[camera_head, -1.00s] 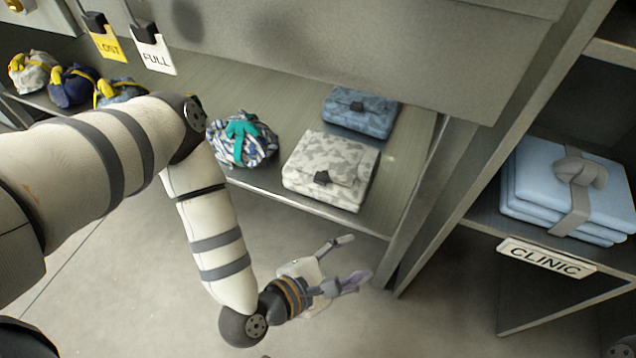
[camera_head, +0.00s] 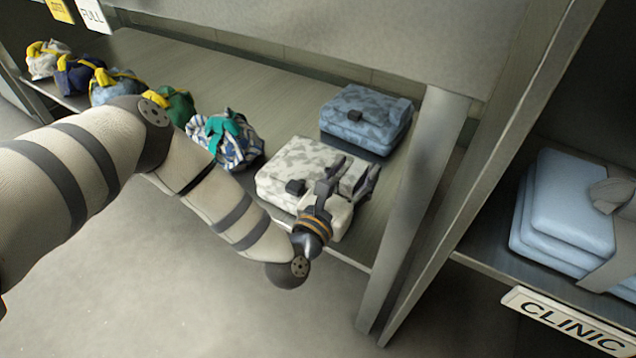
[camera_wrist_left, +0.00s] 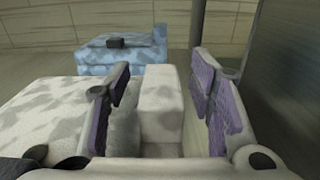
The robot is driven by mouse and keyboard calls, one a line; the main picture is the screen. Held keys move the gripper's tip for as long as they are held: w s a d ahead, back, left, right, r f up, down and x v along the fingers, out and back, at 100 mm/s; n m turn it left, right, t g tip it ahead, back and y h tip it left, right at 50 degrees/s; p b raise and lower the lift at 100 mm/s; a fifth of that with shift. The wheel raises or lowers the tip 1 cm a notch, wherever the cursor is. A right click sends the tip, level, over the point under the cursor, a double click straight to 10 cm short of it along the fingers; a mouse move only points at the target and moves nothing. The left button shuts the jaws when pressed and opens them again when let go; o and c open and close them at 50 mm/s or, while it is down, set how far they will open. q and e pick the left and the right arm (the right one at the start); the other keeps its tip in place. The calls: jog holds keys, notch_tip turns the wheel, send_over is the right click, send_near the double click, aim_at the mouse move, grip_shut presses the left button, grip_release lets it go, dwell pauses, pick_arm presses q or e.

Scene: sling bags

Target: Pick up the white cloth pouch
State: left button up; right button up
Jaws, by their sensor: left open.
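The white cloth pouch (camera_head: 300,158), with grey camouflage blotches and a dark buckle, lies on the shelf in the head view. My left gripper (camera_head: 356,170) is open at the pouch's right end. In the left wrist view, the pouch (camera_wrist_left: 45,105) fills the left side, and a pale raised part at its right end (camera_wrist_left: 160,100) shows between the two purple-padded fingers (camera_wrist_left: 162,72). I cannot tell whether either finger touches it. My wrist hides the pouch's front right corner. My right gripper is not in view.
A blue camouflage pouch (camera_head: 366,118) lies behind the white one. A striped bundle with a teal tie (camera_head: 226,138) sits to its left, with several tied bundles farther left. A grey upright post (camera_head: 418,200) stands close on the right. Light blue folded stacks (camera_head: 562,215) lie beyond it, above a CLINIC sign (camera_head: 568,320).

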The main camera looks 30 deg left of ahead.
pick_arm(q)
grip_shut()
jog(key=shift+r, duration=0.15)
